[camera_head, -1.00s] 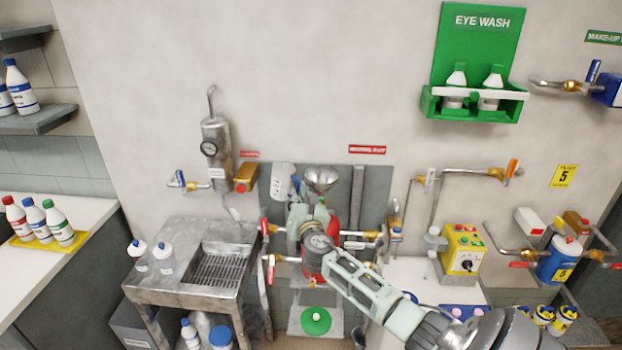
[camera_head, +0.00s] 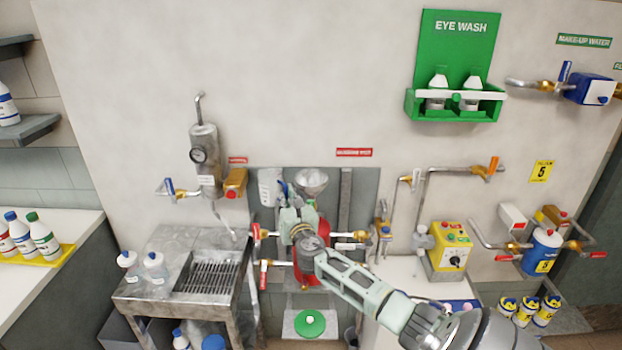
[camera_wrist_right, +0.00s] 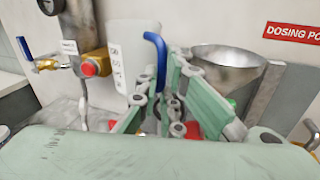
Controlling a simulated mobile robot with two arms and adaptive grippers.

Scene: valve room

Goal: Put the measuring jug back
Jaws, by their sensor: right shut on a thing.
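The measuring jug (camera_head: 271,188) is white with dark graduation marks and stands out left of the steel funnel (camera_head: 311,181) in the head view. In the right wrist view the jug (camera_wrist_right: 128,62) looks upright, and its blue handle (camera_wrist_right: 157,55) is at the fingers. My right gripper (camera_head: 292,205) is shut on the jug's handle; it also shows in the right wrist view (camera_wrist_right: 172,85). The red dosing pot (camera_head: 312,235) under the funnel is partly hidden by my right gripper and arm. My left gripper is not in view.
A steel sink bench (camera_head: 165,292) with two bottles on its left is at the left. A gauge cylinder (camera_head: 204,160) and a brass valve body (camera_head: 235,182) are close left of the jug. Pipes and valve handles surround the pot. A yellow control box (camera_head: 450,250) is at the right.

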